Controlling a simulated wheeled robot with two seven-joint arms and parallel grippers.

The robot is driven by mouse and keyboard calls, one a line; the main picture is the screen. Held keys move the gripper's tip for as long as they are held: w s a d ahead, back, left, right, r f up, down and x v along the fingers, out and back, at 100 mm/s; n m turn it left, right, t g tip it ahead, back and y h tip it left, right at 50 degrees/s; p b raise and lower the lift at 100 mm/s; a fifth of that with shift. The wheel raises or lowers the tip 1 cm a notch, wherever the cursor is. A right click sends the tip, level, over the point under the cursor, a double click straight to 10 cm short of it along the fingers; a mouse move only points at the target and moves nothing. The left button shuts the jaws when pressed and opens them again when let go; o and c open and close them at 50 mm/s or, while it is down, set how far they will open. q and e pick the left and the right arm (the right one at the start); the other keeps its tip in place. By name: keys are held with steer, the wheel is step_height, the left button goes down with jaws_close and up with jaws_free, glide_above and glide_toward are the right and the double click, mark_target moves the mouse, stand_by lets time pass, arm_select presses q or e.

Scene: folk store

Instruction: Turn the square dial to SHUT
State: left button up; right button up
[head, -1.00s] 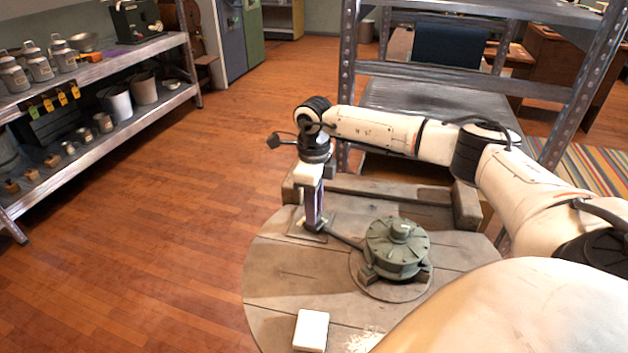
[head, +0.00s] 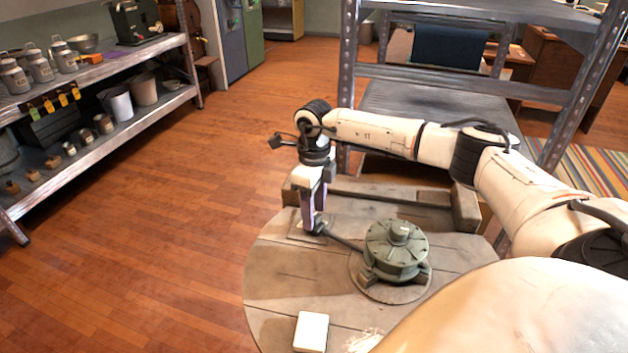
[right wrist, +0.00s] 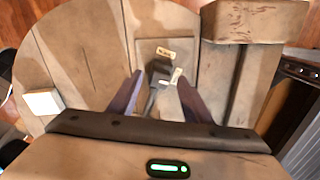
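A small square plate (head: 298,228) lies on the round wooden table top. In the right wrist view it bears a dark, squarish piece (right wrist: 158,74), apparently the dial, and two pale labels whose words I cannot read. A dark bar (head: 345,243) runs from the plate to a green round housing (head: 396,250). My right gripper (head: 311,230) points down over the plate. In the right wrist view its fingers (right wrist: 160,80) stand apart on either side of the dark piece, with visible gaps; I see no clear contact. My left gripper is not in view.
A white block (head: 311,331) lies at the table's near edge. Wooden beams (head: 390,191) border its back. A metal rack (head: 425,100) stands behind, and a shelf of jars and pots (head: 165,100) is at the left. The floor between is clear.

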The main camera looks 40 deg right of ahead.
step_height(320, 180, up, 10)
steer(key=shift+r, duration=0.15)
stand_by(0.6)
stand_by(0.4)
